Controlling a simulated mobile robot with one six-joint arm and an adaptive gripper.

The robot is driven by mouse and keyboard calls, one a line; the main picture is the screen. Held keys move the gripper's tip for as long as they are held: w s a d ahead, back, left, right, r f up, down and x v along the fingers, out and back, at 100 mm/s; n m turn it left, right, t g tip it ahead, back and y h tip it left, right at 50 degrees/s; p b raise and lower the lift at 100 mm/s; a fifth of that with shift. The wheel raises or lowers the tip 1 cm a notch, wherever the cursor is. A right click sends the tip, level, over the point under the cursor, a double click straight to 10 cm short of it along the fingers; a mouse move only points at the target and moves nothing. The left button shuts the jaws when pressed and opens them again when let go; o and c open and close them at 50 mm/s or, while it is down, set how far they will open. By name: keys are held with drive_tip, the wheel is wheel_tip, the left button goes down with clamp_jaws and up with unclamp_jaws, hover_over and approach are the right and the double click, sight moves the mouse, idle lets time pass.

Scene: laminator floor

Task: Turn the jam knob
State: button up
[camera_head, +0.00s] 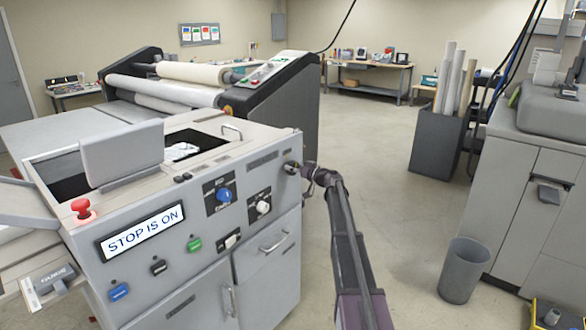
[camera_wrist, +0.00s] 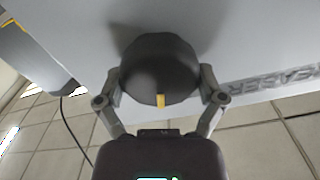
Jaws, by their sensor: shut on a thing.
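The jam knob (camera_wrist: 155,65) is a dark round knob with a yellow mark on its lower rim, on a grey panel in the wrist view. The two fingers of my gripper (camera_wrist: 161,90) are shut on it, one at each side. In the head view my gripper (camera_head: 306,172) is at the upper right corner of the grey machine's front panel (camera_head: 150,270), and the knob there is small and mostly hidden by it. The display (camera_head: 143,230) reads "STOP IS ON".
The panel also holds a red mushroom button (camera_head: 81,207), a blue knob (camera_head: 224,195), a white knob (camera_head: 263,207) and a green button (camera_head: 194,244). A grey bin (camera_head: 463,272) stands on the right.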

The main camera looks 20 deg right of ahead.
drive_tip(key=m, duration=0.6)
drive_tip(key=shift+w+d, duration=0.15)
drive_tip(key=shift+w, duration=0.05)
drive_tip(key=m, duration=0.5)
drive_tip(key=shift+f+m, duration=0.2)
drive_tip(key=shift+m, duration=0.2)
drive_tip(key=m, duration=0.5)
drive_tip(key=shift+f+m+b, duration=0.15)
drive_tip(key=shift+m+b, duration=0.15)
drive_tip(key=shift+b, duration=0.05)
drive_tip(key=m, duration=0.5)
drive_tip(key=shift+f, duration=0.1)
drive_tip(key=m, duration=0.5)
drive_tip(key=shift+f+m, duration=0.1)
drive_tip(key=shift+m, duration=0.3)
drive_tip(key=m, duration=0.5)
drive_tip(key=shift+s+a, duration=0.1)
drive_tip(key=shift+a, duration=0.15)
drive_tip(key=m, duration=0.6)
drive_tip(key=shift+s+a, duration=0.1)
drive_tip(key=m, duration=0.5)
drive_tip(key=shift+a+m, duration=0.1)
drive_tip(key=shift+m, duration=0.2)
